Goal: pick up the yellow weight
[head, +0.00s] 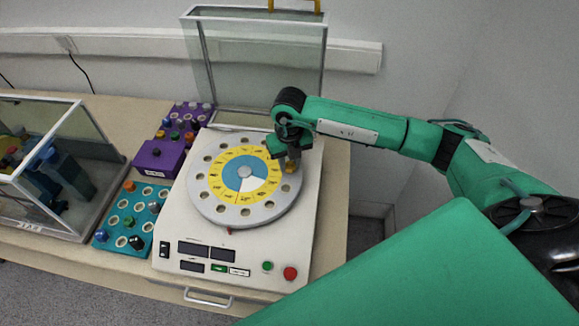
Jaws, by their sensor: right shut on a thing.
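The yellow weight (290,167) is a small piece at the right edge of the round disc (225,213) on the white machine (175,229). My right gripper (290,159) points down over it and is shut on it. The fingers hide its upper part, and I cannot tell whether it still sits in its hole or is slightly raised. The disc has a ring of holes around a yellow and blue dial (245,172). My left gripper is not in view.
A teal rack (125,215) with several weights stands left of the machine. A purple rack (178,128) and purple box (159,157) stand behind it. A glass case (88,128) is far left. A raised clear cover (255,60) stands behind the machine.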

